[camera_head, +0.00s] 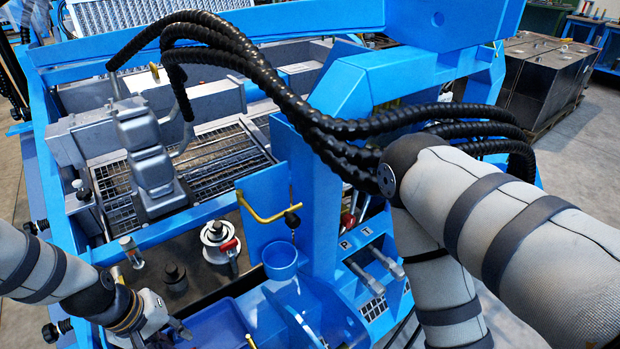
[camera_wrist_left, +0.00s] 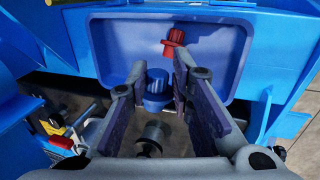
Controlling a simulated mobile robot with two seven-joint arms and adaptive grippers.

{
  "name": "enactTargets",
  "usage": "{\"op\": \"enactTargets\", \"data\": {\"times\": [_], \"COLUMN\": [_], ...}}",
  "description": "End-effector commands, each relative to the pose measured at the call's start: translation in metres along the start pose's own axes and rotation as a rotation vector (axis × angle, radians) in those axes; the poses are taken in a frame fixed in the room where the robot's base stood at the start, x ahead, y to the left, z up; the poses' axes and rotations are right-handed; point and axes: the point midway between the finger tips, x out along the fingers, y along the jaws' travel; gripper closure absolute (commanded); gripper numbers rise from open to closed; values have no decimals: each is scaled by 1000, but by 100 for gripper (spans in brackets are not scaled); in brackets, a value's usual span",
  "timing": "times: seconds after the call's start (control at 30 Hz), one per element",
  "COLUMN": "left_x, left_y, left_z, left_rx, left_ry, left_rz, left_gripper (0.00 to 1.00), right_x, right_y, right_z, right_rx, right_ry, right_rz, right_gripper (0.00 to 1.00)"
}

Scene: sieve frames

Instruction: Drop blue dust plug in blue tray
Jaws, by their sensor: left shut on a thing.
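The blue tray (camera_wrist_left: 215,48) fills the upper middle of the left wrist view; part of it shows at the bottom of the head view (camera_head: 222,322). My left gripper (camera_wrist_left: 158,72) is shut on the blue dust plug (camera_wrist_left: 157,88), which sits between its two fingers. The plug appears in front of the tray's near edge; its height above the tray is hard to tell. In the head view my left gripper (camera_head: 180,328) is at the lower left, beside the tray, and the plug is not clear there. My right arm crosses the right side, but its gripper is out of view.
A red plug (camera_wrist_left: 174,42) lies in the tray. A black knob-like part (camera_wrist_left: 152,135) shows below the fingers. A blue cup (camera_head: 280,260), a yellow handle (camera_head: 262,214) and a silver fitting with a red lever (camera_head: 219,240) stand nearby. Black hoses (camera_head: 270,85) arch overhead.

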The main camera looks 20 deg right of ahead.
Motion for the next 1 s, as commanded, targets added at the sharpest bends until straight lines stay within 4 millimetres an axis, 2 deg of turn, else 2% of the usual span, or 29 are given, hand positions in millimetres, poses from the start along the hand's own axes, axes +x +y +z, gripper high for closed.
{"op": "enactTargets", "data": {"times": [0.03, 0.1, 0.33, 0.37, 0.4, 0.47, 0.8, 0.87, 1.0], "left_x": [14, 19, 16, 16, 16, 16, 12, 2, -36], "left_y": [-5, -6, -4, -4, -4, -4, -4, -4, -3], "left_z": [3, 2, 0, 0, 0, 0, 0, -2, -2], "left_rx": [-3, -2, 0, 0, 0, 0, 0, 1, 1], "left_ry": [-12, -8, 2, 2, 2, 2, 2, 4, 6], "left_rz": [-3, -2, 1, 1, 1, 1, 1, 1, 3], "left_gripper": [100, 100, 100, 77, 68, 56, 56, 56, 56], "right_x": [8, 11, 9, 9, 9, 9, 9, 9, 9], "right_y": [0, 0, 0, 0, 0, 0, 0, 0, 0], "right_z": [5, 7, 6, 6, 5, 5, 5, 5, 5], "right_rx": [0, 0, 0, 0, 0, 0, 0, 0, 0], "right_ry": [-24, -31, -27, -26, -26, -26, -26, -26, -26], "right_rz": [1, 1, 1, 1, 1, 1, 1, 1, 1], "right_gripper": [60, 60, 60, 60, 60, 60, 60, 60, 60]}}
